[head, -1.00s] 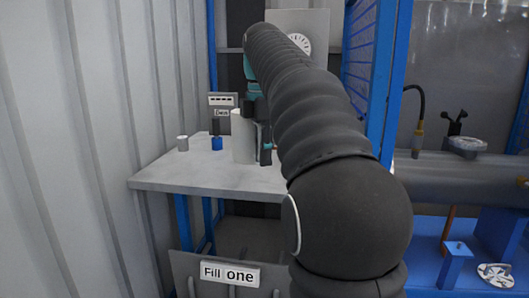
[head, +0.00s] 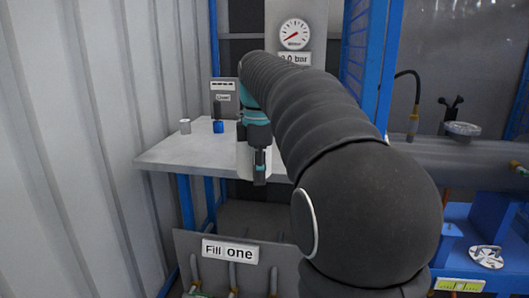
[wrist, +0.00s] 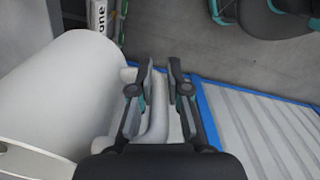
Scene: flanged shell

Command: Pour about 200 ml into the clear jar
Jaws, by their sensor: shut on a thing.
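A white jug (head: 243,160) shows in the head view, partly hidden by my gripper (head: 260,168), over the front edge of the pale table. In the wrist view the jug (wrist: 65,95) fills the left side and lies tilted in the picture. My gripper (wrist: 160,80) is shut on the jug's handle (wrist: 158,122). I cannot make out a clear jar in either view; my arm covers part of the table. What is in the jug does not show.
A gauge (head: 295,34) is at the back. A "Fill one" plate (head: 230,251) is below. Blue posts stand right of my arm.

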